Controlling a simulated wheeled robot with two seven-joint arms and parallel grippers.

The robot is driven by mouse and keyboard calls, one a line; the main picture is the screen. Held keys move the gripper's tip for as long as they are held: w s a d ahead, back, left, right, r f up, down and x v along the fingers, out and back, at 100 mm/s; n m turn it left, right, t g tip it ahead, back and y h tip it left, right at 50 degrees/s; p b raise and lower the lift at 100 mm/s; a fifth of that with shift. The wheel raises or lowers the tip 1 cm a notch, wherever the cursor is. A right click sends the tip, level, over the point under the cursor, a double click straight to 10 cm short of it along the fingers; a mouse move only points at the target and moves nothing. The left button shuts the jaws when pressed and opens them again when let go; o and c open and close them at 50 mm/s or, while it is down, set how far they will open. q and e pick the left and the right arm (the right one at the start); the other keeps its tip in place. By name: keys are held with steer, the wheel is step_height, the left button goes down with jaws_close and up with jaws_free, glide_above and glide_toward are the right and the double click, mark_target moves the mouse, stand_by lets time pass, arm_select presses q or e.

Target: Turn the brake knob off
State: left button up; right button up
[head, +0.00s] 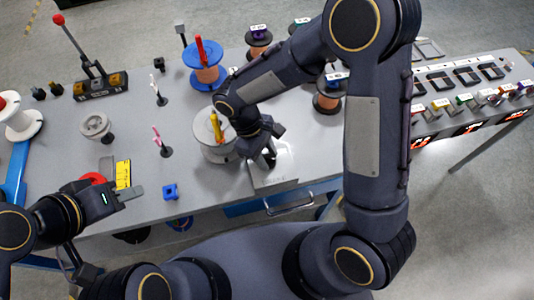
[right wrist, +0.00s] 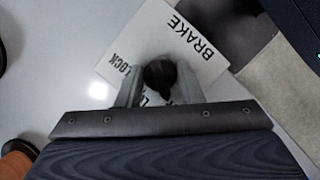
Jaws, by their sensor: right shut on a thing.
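The brake knob (right wrist: 160,75) is small, round and black. It sits on a white label plate (right wrist: 205,45) printed "BRAKE" and "LOCK"; other lettering is partly covered. My right gripper (right wrist: 159,84) is shut on the knob, with one finger on each side of it. In the head view my right gripper (head: 268,160) is over the table's front edge area, at the pale plate (head: 284,166), and the knob is hidden there. My left gripper (head: 132,193) is at the front left of the table, away from the knob; its finger gap is not clear.
A grey drum (head: 216,148) with a yellow handle stands just left of my right gripper. A blue spool (head: 205,80) is behind it. A blue block (head: 171,191) and a yellow gauge (head: 123,174) lie near my left gripper. A drawer handle (head: 290,205) is below the front edge.

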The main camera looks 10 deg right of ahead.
steer(key=o, duration=1)
steer(key=shift+c, duration=0.2)
steer(key=v, duration=0.7)
steer(key=shift+r, duration=0.35)
steer(key=shift+w+a, duration=0.1)
steer(key=shift+a, duration=0.05)
steer(key=s+d+r+m+t+y, duration=0.7)
steer(key=s+d+m, duration=0.4)
steer(key=s+d, duration=0.2)
step_height(320, 180, up, 3)
steer(key=shift+d+f+t, duration=0.1)
steer(key=shift+d+t, duration=0.35)
steer(key=shift+t, duration=0.35)
